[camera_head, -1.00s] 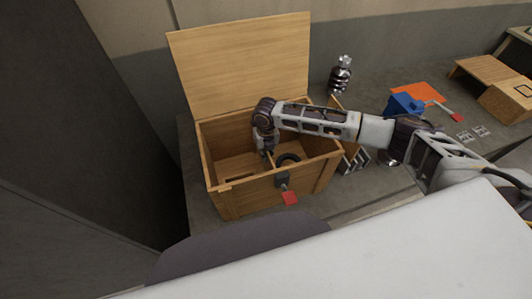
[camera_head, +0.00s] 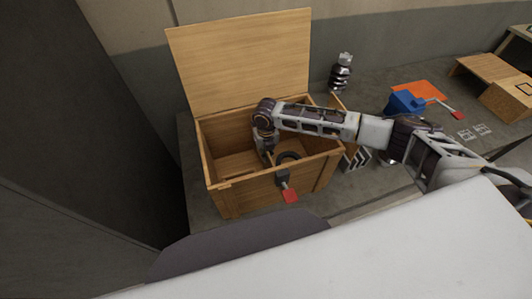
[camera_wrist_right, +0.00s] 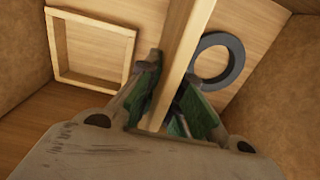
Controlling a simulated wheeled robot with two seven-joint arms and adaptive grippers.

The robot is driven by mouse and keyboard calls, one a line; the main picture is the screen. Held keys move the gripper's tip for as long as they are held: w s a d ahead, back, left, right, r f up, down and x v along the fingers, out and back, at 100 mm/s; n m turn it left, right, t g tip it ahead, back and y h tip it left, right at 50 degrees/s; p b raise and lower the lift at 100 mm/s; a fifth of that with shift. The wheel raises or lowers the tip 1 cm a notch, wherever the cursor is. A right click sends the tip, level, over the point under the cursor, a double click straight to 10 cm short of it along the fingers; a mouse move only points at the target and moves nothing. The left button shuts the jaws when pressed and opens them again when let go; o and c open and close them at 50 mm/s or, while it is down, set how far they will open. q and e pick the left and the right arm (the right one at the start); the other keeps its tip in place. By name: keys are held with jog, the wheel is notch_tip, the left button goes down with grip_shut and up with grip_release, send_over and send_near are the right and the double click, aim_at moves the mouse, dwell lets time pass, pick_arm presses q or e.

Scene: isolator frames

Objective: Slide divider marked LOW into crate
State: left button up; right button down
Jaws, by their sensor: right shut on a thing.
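The wooden crate (camera_head: 240,200) stands on the bench with its lid (camera_head: 240,60) raised at the back. My right gripper (camera_head: 267,155) is down inside the crate. In the right wrist view its green-padded fingers (camera_wrist_right: 170,85) are shut on a pale wooden divider (camera_wrist_right: 185,45), seen edge-on between them. The arm and gripper mostly hide the divider in the head view, and no LOW marking is readable. Whether the divider sits in any slot cannot be told. My left gripper is out of view.
In the crate, a square wooden frame (camera_wrist_right: 90,20) lies left of the divider and a dark ring (camera_wrist_right: 240,60) right of it. A silver-black object (camera_head: 341,75), blue block (camera_head: 405,102) and orange sheet (camera_head: 418,92) stand right.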

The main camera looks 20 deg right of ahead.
jog(key=shift+f, duration=0.35)
jog(key=c, duration=1.5)
grip_release()
jog(key=shift+r, duration=6)
